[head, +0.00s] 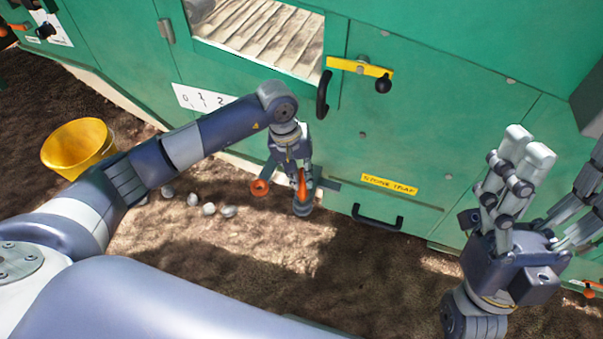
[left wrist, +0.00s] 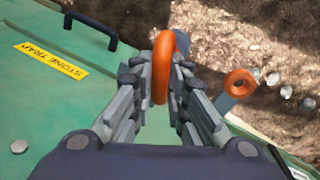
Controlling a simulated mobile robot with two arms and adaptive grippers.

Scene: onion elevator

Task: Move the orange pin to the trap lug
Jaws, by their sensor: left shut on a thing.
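My left gripper (head: 302,190) is shut on the orange pin (head: 302,182), low in front of the green machine. In the left wrist view the pin's orange loop (left wrist: 161,66) stands up between the fingers, which hide part of it. A second orange ring-shaped piece (head: 260,187) sits just left of the gripper in the head view. In the left wrist view this ring (left wrist: 240,82) is at the end of a grey-blue piece, apart from the fingers. I cannot tell which part is the trap lug. My right gripper (head: 560,155) is open and empty at the right.
The green panel carries a yellow STONE TRAP label (head: 389,184) and a black handle (head: 377,217). A yellow latch bar (head: 358,66) is higher up. A yellow bucket (head: 78,148) and several stones (head: 209,209) are on the soil at left. The front ground is clear.

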